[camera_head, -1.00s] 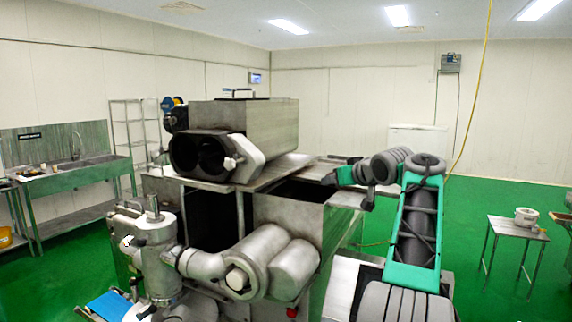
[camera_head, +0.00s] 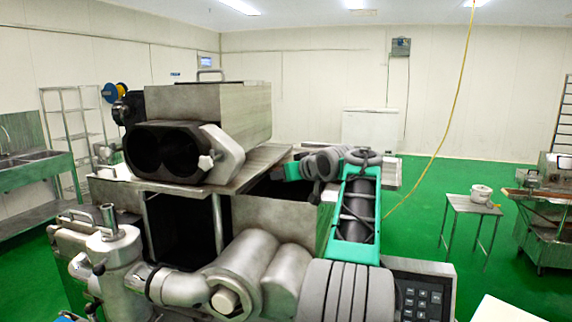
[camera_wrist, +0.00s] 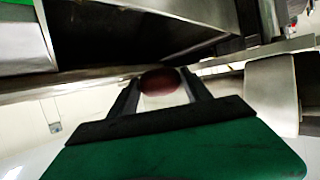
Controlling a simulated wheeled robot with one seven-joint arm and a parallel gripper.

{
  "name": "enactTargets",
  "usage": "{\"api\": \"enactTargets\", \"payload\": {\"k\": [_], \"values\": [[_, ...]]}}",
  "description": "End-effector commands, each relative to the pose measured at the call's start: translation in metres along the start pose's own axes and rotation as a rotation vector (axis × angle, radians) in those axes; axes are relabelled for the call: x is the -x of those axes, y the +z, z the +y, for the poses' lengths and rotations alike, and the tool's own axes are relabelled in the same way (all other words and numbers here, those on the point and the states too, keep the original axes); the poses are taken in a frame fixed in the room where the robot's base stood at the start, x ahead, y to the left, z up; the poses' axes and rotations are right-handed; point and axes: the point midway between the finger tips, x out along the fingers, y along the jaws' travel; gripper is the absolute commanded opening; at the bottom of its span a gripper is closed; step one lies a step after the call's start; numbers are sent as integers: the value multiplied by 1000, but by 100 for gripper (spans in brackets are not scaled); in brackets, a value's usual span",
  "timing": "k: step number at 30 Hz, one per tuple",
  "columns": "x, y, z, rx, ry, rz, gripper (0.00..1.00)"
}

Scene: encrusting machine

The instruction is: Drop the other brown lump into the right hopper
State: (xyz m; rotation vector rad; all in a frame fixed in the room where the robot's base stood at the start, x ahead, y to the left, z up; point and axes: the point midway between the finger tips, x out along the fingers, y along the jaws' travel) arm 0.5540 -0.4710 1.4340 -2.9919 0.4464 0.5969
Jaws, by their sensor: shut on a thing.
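My gripper (camera_wrist: 162,88) is shut on a round dark brown lump (camera_wrist: 160,82), held between its two dark fingers in the wrist view. The right hopper (camera_head: 270,213) is a square metal box with a dark open top in the head view. My arm reaches over its right side, and the arm's end is close to the opening. In the head view the fingers and lump cannot be made out. A metal box wall and a dark hollow (camera_wrist: 130,30) show past the lump in the wrist view; I cannot tell whether the lump is over the opening.
A metal housing with two dark round openings (camera_head: 170,152) stands on the machine, left of the right hopper. Metal cylinders (camera_head: 255,270) are in front. A keypad (camera_head: 422,300) is at lower right. A small table (camera_head: 470,208) with a white pot (camera_head: 481,193) stands on open green floor.

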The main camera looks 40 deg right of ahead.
Motion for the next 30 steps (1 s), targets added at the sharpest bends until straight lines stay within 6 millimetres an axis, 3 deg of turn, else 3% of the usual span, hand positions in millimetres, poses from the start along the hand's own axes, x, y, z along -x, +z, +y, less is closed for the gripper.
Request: {"api": "enactTargets", "payload": {"k": [5, 13, 14, 23, 30], "values": [[-6, 15, 1, -2, 2, 0, 13], [-6, 18, 3, 0, 4, 1, 13], [-6, 18, 3, -1, 4, 1, 58], [-6, 18, 3, -1, 4, 1, 82], [-6, 19, 3, -2, 4, 0, 82]]}}
